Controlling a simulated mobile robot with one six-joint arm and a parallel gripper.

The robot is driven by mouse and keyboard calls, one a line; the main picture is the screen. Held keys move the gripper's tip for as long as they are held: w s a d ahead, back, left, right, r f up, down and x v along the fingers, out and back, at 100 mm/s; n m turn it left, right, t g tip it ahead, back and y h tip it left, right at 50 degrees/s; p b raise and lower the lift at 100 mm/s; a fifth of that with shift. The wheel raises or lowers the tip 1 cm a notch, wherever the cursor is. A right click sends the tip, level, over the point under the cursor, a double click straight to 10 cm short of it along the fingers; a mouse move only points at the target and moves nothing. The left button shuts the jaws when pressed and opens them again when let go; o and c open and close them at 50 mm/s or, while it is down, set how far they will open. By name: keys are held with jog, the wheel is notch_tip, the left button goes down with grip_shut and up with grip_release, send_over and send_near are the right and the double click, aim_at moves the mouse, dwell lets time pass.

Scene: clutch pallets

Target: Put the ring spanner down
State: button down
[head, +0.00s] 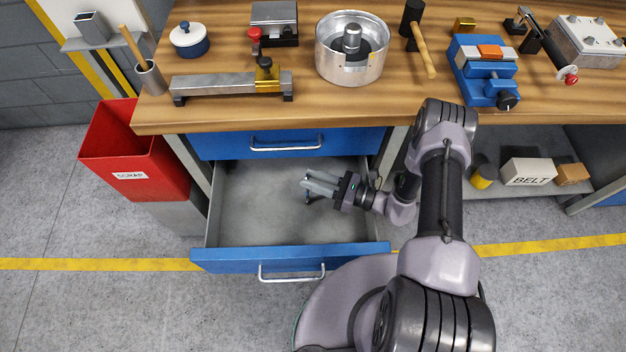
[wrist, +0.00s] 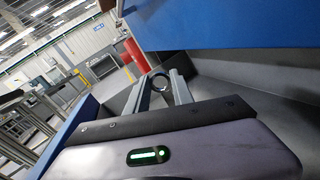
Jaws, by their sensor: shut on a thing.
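My gripper (head: 308,183) reaches from the right over the open lower drawer (head: 290,262), with its fingers pointing left. It is shut on the ring spanner (head: 308,197), of which only a small dark piece shows below the fingertips. In the wrist view the spanner's ring end (wrist: 161,81) shows between the fingertips of my gripper (wrist: 162,90). The rest of the spanner is hidden. The drawer's grey floor looks bare. I cannot tell whether the spanner touches it.
The wooden bench top (head: 340,112) overhangs the drawer's back, with a shut blue drawer (head: 225,146) just beneath it. A red scrap bin (head: 140,160) stands left of the drawer. The bench holds a hammer (head: 420,40), a blue vice (head: 483,75) and a metal housing (head: 335,65).

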jog(key=shift+f, duration=0.1)
jog(key=c, duration=1.1)
grip_release()
jog(key=p+v, duration=0.2)
jog(key=v, duration=1)
jog(key=shift+p, duration=0.4)
